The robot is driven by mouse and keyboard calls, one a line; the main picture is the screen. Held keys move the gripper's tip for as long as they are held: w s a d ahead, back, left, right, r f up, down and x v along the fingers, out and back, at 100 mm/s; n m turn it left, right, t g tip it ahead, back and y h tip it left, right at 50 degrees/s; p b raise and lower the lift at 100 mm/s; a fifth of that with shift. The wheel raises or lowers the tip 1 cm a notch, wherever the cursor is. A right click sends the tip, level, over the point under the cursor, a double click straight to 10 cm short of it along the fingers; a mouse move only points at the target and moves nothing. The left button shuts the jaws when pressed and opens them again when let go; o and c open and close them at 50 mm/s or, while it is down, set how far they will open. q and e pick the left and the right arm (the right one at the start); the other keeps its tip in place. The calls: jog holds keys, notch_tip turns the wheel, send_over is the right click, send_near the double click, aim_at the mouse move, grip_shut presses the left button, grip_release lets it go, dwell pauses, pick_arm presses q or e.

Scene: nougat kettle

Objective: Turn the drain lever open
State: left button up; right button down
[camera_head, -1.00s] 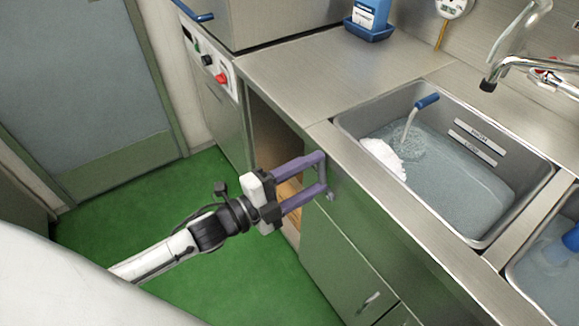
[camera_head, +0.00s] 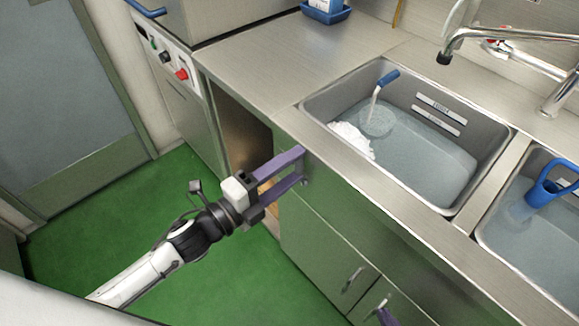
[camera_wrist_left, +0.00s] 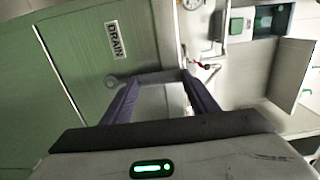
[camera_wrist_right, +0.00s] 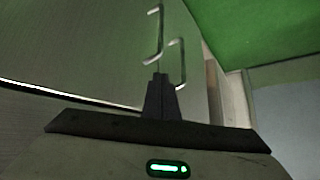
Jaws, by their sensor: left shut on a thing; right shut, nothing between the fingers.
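The drain lever (camera_wrist_left: 148,78) shows in the left wrist view as a grey bar running sideways from a round pivot, below a white DRAIN label (camera_wrist_left: 113,40) on the green cabinet front. My left gripper (camera_wrist_left: 160,82) is shut on its free end, between two purple fingers. In the head view my left gripper (camera_head: 303,165) is at the cabinet front below the sink's left corner, and its fingers mostly hide the lever. My right gripper (camera_wrist_right: 162,78) is shut and empty, near wire door handles (camera_wrist_right: 177,62). Only its purple tip (camera_head: 386,317) shows at the head view's bottom edge.
The sink (camera_head: 445,205) holds water, white foam and a blue-ended tube (camera_head: 388,78). A second basin (camera_head: 508,238) with a blue tool (camera_head: 545,190) is at right. An open cabinet bay (camera_head: 245,135) lies left of the lever. Green floor (camera_head: 110,220) is clear.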

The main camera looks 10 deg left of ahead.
pick_arm(q)
jog(key=o, duration=1.5)
jog(key=shift+s, duration=0.1)
jog(key=b+v, duration=0.1)
jog(key=v, duration=0.9)
jog(key=shift+a, duration=0.1)
